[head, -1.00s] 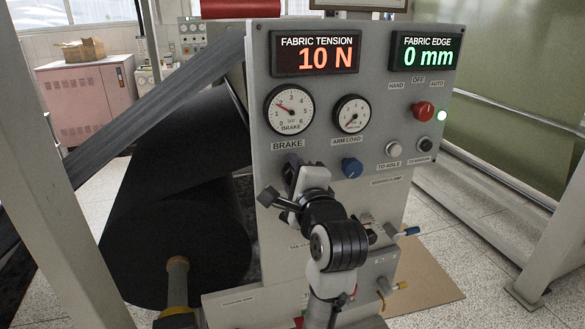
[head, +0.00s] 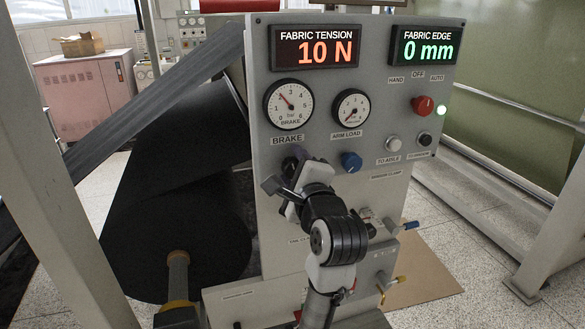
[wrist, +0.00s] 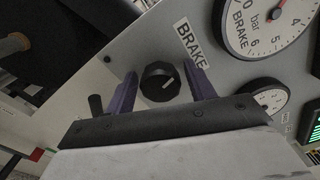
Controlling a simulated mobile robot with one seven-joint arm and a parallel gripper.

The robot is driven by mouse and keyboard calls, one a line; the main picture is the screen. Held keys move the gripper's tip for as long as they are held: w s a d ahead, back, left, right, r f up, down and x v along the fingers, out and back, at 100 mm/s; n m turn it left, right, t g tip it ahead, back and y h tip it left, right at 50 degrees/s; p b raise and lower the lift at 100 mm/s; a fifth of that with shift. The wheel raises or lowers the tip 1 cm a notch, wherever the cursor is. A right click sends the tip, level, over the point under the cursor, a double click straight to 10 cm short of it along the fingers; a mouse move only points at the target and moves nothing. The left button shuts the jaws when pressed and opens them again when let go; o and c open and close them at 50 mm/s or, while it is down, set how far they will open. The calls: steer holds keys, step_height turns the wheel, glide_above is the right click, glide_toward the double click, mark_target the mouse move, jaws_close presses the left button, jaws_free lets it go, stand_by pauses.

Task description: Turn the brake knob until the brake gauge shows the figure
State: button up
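In the head view my gripper (head: 290,178) is at the panel below the BRAKE label and hides the knob. The brake gauge (head: 289,104) is a white dial marked 0 to 6 bar; its red needle points up and left, near 2. Part of this gauge (wrist: 268,25) also shows in the wrist view, its needle tip out of frame.
The grey panel (head: 262,150) also carries an arm load gauge (head: 351,107), a blue knob (head: 351,162), a red selector (head: 422,105) and two push buttons. Displays read 10 N (head: 315,47) and 0 mm (head: 424,46). A black fabric roll (head: 175,230) stands to the left.

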steer(key=shift+o, duration=0.2)
steer(key=b+v, duration=1.2)
steer(key=v, duration=0.1)
steer(key=shift+s, duration=0.35)
steer(key=shift+d+r, duration=0.1)
